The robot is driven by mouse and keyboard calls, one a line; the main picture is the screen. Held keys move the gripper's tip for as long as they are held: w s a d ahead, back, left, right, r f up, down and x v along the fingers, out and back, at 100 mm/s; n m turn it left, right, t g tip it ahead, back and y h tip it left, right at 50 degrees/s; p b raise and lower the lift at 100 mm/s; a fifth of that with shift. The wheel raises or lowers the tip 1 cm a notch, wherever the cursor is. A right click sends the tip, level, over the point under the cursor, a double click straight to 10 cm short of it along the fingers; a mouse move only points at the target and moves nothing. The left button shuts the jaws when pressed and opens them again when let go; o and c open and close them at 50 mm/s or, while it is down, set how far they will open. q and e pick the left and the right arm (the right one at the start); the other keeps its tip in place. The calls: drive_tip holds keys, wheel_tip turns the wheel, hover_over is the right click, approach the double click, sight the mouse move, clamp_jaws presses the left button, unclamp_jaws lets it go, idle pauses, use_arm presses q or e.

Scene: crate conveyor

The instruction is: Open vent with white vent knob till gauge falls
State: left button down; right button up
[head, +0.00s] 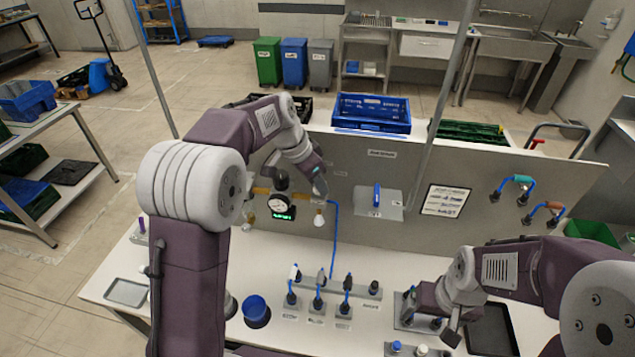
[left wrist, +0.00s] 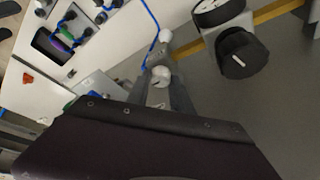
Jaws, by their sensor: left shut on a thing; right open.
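The gauge (head: 280,202) is a round white dial on the grey upright panel, with a lit green display under it; its reading is too small to make out. It is partly cut off in the left wrist view (left wrist: 215,10). The white vent knob (head: 319,219) is right of the gauge. My left gripper (head: 319,190) is at this knob and shut on it; the fingers partly hide it in the left wrist view (left wrist: 160,76). My right gripper (head: 428,318) is open above the bench at the right.
A black knob (left wrist: 240,53) sits on the brass pipe close to the gauge. A blue tube (head: 334,240) runs down the panel beside the white knob. Several blue-and-black fittings stand on the bench, with a blue cup (head: 255,308) at left and a black tray (head: 492,330) at right.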

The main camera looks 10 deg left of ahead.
use_arm(q)
drive_tip(key=shift+w+r, duration=0.1)
drive_tip(key=shift+r, duration=0.05)
drive_tip(key=c, duration=1.1)
unclamp_jaws()
drive_tip(key=v, duration=0.9)
drive_tip(key=shift+b, duration=0.3)
drive_tip(key=shift+s, duration=0.25)
